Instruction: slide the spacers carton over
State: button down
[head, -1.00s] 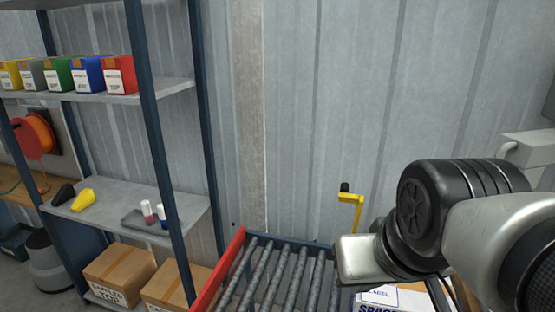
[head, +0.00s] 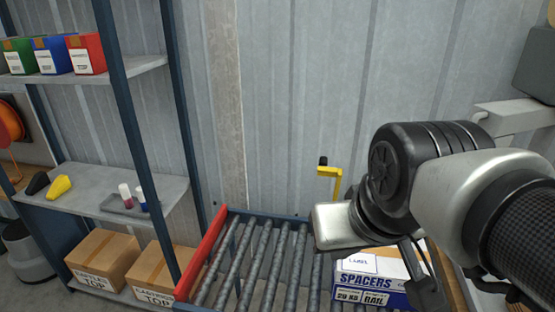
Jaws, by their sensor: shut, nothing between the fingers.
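The spacers carton (head: 372,281), white on top and blue at the bottom, sits at the right of the roller conveyor (head: 253,262). Its front reads SPACERS, 29 KG and RAIL, and a label is on its top. My arm reaches in from the right and hides part of the carton's top and right side. My gripper (head: 428,292) is shut, with nothing held, and its dark end shows at the carton's right end. I cannot tell whether it touches the carton.
Bare rollers lie left of the carton, up to a red side rail (head: 203,252). A yellow post (head: 331,180) stands behind the conveyor. A shelving rack (head: 125,110) with bins and brown cartons (head: 103,262) stands at left. The corrugated wall is close behind.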

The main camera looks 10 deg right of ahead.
aim_at(375, 276)
jog(key=l+z, duration=0.35)
jog(key=z, duration=0.15)
jog(key=l+z, duration=0.45)
